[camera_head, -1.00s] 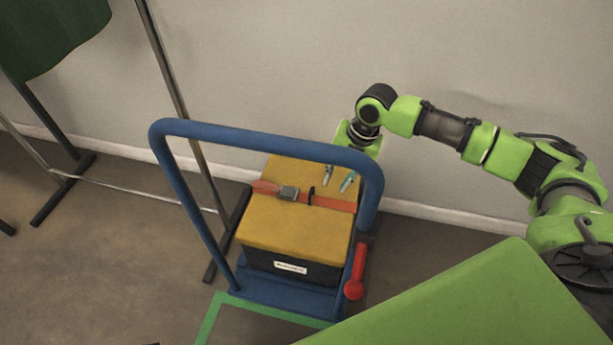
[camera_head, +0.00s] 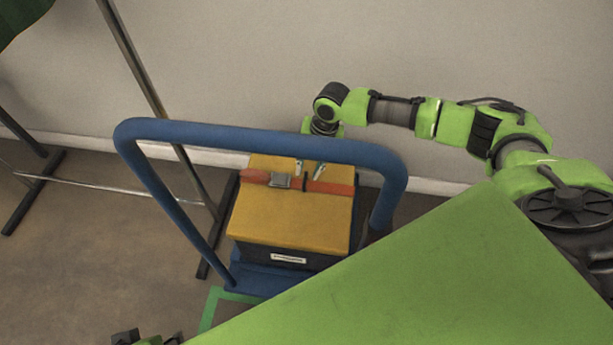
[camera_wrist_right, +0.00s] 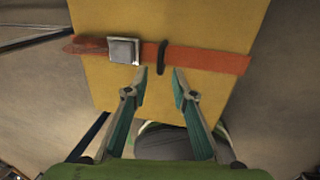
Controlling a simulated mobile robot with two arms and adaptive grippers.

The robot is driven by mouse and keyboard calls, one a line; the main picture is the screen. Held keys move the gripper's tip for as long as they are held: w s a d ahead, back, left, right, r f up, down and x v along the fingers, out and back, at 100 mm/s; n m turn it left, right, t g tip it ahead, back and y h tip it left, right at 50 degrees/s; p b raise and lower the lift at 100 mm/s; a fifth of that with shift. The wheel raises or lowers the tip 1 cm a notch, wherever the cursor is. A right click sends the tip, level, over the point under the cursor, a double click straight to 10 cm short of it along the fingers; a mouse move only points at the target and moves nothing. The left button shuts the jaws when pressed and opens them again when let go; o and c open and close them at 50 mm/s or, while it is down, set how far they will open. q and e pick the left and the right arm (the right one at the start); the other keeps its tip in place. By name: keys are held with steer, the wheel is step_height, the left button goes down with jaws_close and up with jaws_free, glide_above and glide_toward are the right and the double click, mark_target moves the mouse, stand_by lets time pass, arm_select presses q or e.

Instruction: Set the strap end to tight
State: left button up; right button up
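An orange-red strap (camera_head: 330,187) runs across the yellow top of a box (camera_head: 290,218). It passes through a metal buckle (camera_head: 279,180) and, to the right of that, a black loop (camera_wrist_right: 162,57). In the right wrist view the strap (camera_wrist_right: 210,60) reaches the right edge of the box top; I cannot tell whether its free end lies there. My right gripper (camera_head: 309,171) is over the far side of the box by the strap. Its fingers (camera_wrist_right: 160,80) are apart and empty, with the loop just beyond the gap. A black and green part at the bottom left may be my left arm.
The box stands on a blue trolley whose tall blue handle (camera_head: 260,141) arches in front of the strap. A metal clothes rack (camera_head: 135,60) stands to the left, a wall behind. Green tape (camera_head: 209,310) marks the floor.

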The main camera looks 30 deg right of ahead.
steer(key=shift+w+a+f, duration=0.1)
steer(key=shift+a+f, duration=0.05)
steer(key=shift+f, duration=0.6)
steer(key=shift+w+a+f, duration=0.1)
steer(key=shift+f, duration=0.6)
arm_select(q)
steer(key=shift+t, duration=0.9)
steer(key=shift+w+d+r, duration=0.1)
steer(key=shift+w+d, duration=0.1)
steer(key=shift+w, duration=0.45)
steer(key=shift+w+d+r, duration=0.15)
steer(key=shift+w, duration=0.5)
steer(key=shift+w+d+r, duration=0.1)
steer(key=shift+w+d, duration=0.1)
steer(key=shift+w, duration=0.45)
arm_select(e)
jaws_close()
